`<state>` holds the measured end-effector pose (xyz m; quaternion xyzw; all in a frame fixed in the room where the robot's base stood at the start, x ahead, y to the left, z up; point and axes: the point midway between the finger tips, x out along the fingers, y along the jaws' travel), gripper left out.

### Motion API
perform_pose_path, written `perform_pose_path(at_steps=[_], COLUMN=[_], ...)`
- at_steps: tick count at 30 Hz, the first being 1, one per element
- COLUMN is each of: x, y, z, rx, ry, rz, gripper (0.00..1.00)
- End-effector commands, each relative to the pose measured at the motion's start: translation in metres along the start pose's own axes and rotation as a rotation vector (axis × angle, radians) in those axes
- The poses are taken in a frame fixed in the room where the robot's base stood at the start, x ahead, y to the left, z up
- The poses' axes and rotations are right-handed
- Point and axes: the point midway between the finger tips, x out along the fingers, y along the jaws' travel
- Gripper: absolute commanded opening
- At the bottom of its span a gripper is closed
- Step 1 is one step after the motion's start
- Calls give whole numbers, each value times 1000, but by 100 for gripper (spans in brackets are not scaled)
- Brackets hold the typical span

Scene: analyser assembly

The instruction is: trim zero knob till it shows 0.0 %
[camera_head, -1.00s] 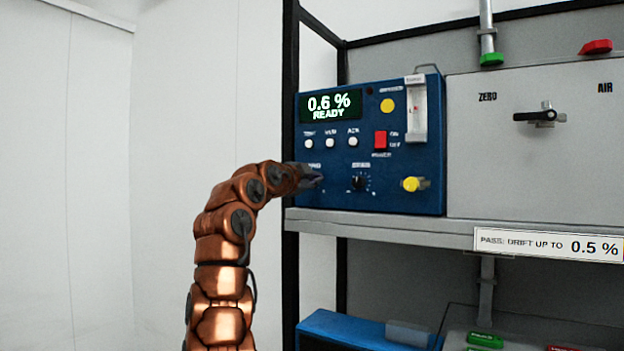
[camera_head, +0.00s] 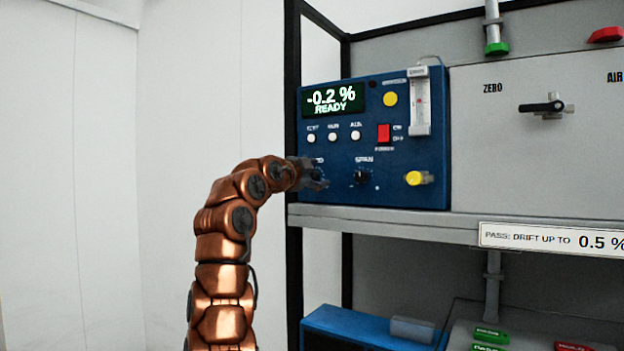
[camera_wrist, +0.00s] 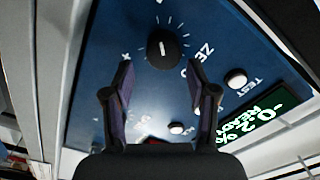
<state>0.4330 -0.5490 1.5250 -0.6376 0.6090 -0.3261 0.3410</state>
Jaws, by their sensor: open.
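The blue analyser (camera_head: 420,165) stands on the shelf, and its green display (camera_head: 333,100) reads -0.2 % READY. The display also shows in the wrist view (camera_wrist: 262,118), at the lower right. The black zero knob (camera_wrist: 163,48) with a white pointer line shows in the wrist view beside the word ZERO. My gripper (camera_wrist: 160,78) is open, its two fingers spread to either side just below the knob in the picture, apart from it. In the head view my gripper (camera_head: 318,178) is at the panel's lower left and hides the zero knob.
Several white buttons (camera_head: 333,136) and a red switch (camera_head: 383,133) are above. The shelf edge (camera_head: 390,220) runs below the analyser.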

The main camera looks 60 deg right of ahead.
Motion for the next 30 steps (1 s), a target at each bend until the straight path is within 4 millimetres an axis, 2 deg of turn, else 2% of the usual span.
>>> perform_pose_path(at_steps=[1, 8, 22, 30], x=[-2, -22, -93, -110], y=[-2, -3, -7, -7], z=[8, 9, 26, 29], rx=[-8, -11, -26, -30], ry=[-5, 2, 0, 1], rz=[-1, -2, 7, 8], gripper=[58, 58, 58, 58])
